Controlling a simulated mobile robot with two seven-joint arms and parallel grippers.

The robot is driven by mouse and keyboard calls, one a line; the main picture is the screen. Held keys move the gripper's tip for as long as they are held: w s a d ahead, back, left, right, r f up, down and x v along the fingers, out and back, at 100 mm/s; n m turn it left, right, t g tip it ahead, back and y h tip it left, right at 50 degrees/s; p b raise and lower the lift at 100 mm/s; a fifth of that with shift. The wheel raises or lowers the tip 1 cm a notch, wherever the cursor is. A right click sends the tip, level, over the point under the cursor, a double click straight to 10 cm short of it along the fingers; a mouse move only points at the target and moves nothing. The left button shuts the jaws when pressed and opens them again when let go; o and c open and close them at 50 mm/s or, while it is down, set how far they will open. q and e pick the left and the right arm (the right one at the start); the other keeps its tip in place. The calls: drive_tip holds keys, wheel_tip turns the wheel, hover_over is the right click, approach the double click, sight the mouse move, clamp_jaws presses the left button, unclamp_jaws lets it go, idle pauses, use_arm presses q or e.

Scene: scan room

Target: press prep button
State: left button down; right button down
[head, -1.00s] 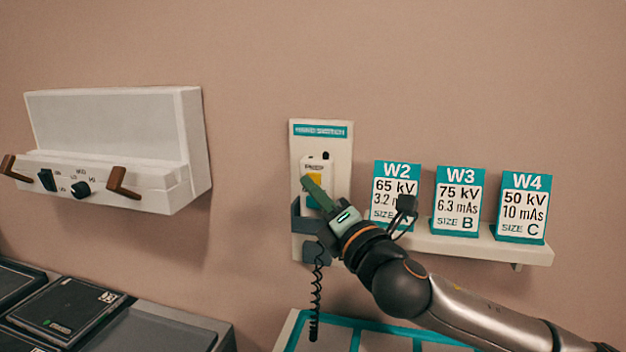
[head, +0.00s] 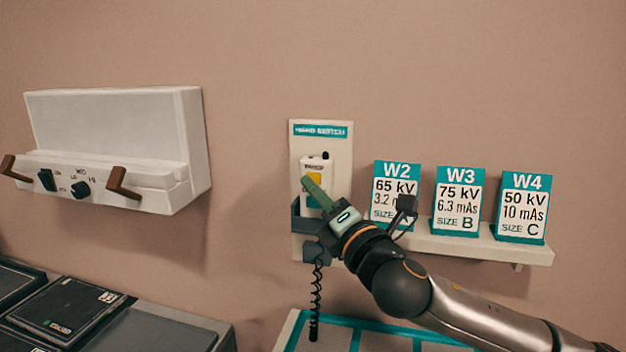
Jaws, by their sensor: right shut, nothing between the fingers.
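A white hand switch (head: 316,167) sits in a dark holder (head: 298,218) on a pale wall plate (head: 342,140) labelled "HAND SWITCH". The fingers hide the lower part of the switch. My left gripper is not in view.
A shelf (head: 480,243) to the right holds cards W2 (head: 397,170), W3 (head: 460,180) and W4 (head: 525,182). A white wall unit (head: 120,125) with knobs and brown handles hangs left. A coiled cord (head: 317,290) hangs below the switch. Dark panels (head: 65,308) lie lower left.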

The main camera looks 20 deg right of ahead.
drive_tip(key=shift+w, duration=0.1)
drive_tip(key=shift+w+d, duration=0.25)
drive_tip(key=shift+w+d+p, duration=0.3)
drive_tip(key=shift+w, duration=0.15)
idle(0.9)
drive_tip(key=shift+s, duration=0.1)
drive_tip(key=shift+s+a, duration=0.55)
drive_tip(key=shift+s, duration=0.15)
drive_tip(key=shift+s+a+p, duration=0.4)
drive_tip(key=shift+s+a, duration=0.3)
drive_tip(key=shift+s, duration=0.35)
drive_tip(key=shift+s+a+p, duration=0.35)
drive_tip(key=shift+s+a, duration=0.35)
drive_tip(key=shift+s, duration=0.35)
